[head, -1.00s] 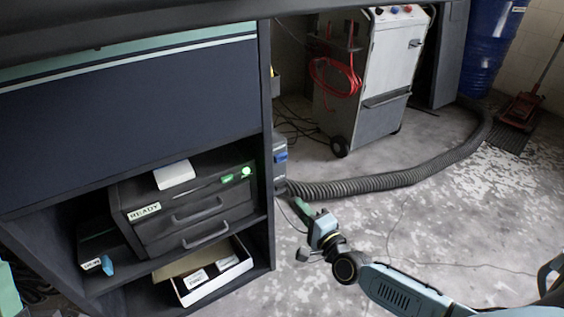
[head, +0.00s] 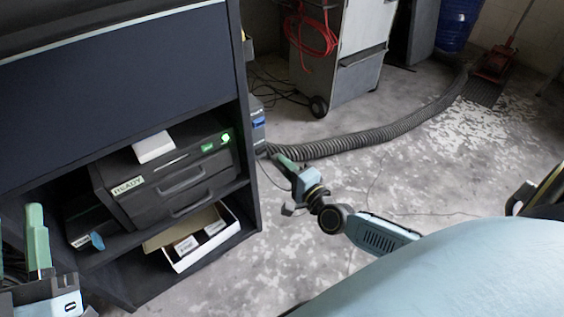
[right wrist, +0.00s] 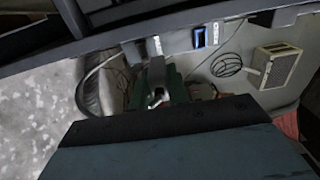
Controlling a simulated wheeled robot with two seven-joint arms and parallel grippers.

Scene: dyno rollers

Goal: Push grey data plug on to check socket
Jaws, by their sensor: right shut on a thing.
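My right gripper (head: 281,159) has green fingers and is beside the right side wall of the dark cabinet, low down. In the right wrist view its fingers (right wrist: 160,97) are shut on a grey plug (right wrist: 157,70), which points at the cabinet edge. In the head view the plug is too small to make out. A grey box with a blue part (head: 258,124) is on the cabinet side just above the gripper. In the right wrist view a blue socket part (right wrist: 199,38) is right of the plug, apart from it. I cannot tell which is the check socket. My left gripper (head: 38,240) is at the lower left.
A black drawer unit (head: 165,185) labelled READY sits on the cabinet shelf, with an open white box (head: 205,235) below. A ribbed hose (head: 370,132) lies on the floor behind my right gripper. A grey wheeled cart (head: 345,65) stands behind.

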